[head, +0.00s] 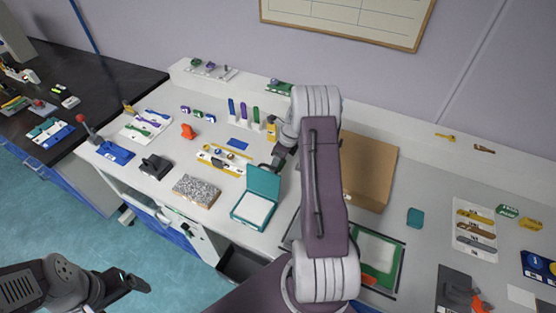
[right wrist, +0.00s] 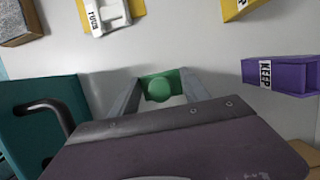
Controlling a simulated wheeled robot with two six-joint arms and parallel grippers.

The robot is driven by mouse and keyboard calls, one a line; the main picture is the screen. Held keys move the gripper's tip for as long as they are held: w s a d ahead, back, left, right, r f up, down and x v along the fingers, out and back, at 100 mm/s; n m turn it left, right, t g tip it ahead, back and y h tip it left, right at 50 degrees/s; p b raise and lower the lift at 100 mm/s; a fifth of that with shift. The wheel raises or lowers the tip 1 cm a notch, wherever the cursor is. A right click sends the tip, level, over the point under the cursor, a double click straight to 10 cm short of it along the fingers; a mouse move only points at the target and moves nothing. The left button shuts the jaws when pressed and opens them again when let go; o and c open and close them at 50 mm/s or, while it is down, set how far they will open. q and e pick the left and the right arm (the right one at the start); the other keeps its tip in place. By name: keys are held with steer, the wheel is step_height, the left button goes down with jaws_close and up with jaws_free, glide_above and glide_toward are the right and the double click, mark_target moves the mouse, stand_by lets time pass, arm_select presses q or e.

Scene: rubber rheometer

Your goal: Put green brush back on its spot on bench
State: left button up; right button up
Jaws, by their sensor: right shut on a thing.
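My right gripper (right wrist: 160,88) is shut on a green piece (right wrist: 160,86) with a rounded knob, which I take to be the green brush. Only its end shows between the fingers, over the pale bench (right wrist: 185,45). In the head view my right gripper (head: 272,163) is near the back of an open teal box (head: 262,183); the held piece is not clear there. My left gripper (head: 132,284) is low at the left, off the bench edge, and I see nothing in it. I cannot tell whether its fingers are apart. The brush's spot cannot be made out.
A purple block marked KEEP (right wrist: 280,75) stands to the right of the held piece. Upright coloured pieces (head: 243,111) stand behind my right gripper. A yellow tray (head: 225,159) and a speckled block (head: 196,190) lie left of it. A cardboard box (head: 368,170) stands right of my arm.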

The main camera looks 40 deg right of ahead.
steer(key=o, duration=1.6)
steer(key=shift+f, duration=0.15)
steer(key=shift+c, duration=0.2)
steer(key=v, duration=1.2)
steer(key=shift+r, duration=0.2)
